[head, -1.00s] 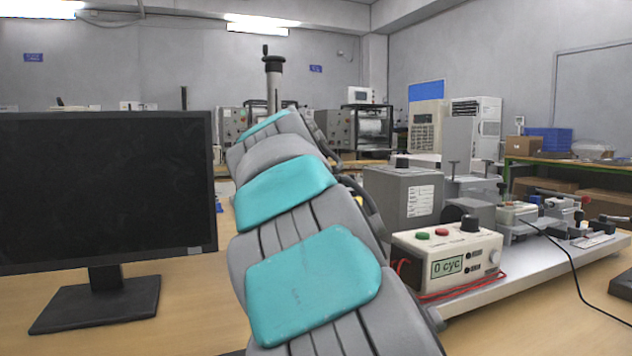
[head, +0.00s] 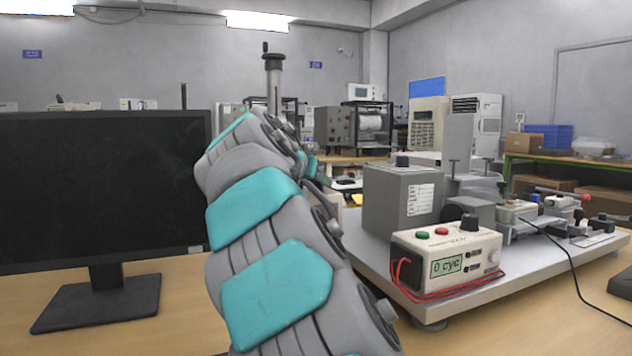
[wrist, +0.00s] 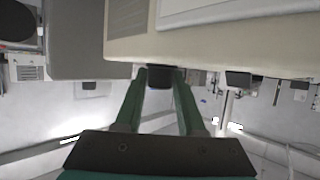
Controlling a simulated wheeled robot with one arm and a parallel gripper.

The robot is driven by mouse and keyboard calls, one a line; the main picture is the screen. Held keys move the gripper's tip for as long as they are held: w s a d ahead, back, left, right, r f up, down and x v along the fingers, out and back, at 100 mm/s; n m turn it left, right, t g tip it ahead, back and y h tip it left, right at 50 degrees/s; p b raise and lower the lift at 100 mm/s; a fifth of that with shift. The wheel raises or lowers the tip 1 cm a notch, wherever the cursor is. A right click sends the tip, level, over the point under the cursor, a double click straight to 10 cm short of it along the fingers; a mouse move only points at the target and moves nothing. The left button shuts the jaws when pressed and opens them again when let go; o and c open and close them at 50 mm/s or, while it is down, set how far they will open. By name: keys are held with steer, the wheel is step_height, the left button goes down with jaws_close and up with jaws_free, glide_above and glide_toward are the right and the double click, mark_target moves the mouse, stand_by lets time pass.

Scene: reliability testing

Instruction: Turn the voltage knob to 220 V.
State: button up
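A black knob (head: 470,222) stands on top of the cream control box (head: 412,258), beside a red and a green button; its markings are too small to read. The box's display shows "0 cyc". My gripper is mostly hidden behind my arm in the head view; a bit of dark green shows past it. In the wrist view my gripper (wrist: 160,78) has its two green fingers apart. A dark block (wrist: 162,80) shows between the fingertips, below the edge of a beige body (wrist: 210,45). I cannot tell which device this is or whether the fingers touch the block.
A grey box (head: 395,200) with a black top knob and a test rig share the light base plate (head: 480,284). Red wires loop at the control box's left; a black cable (head: 573,265) runs right. A monitor (head: 100,190) stands left of my arm.

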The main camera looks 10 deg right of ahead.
steer(key=o, duration=0.4)
steer(key=v, duration=0.8)
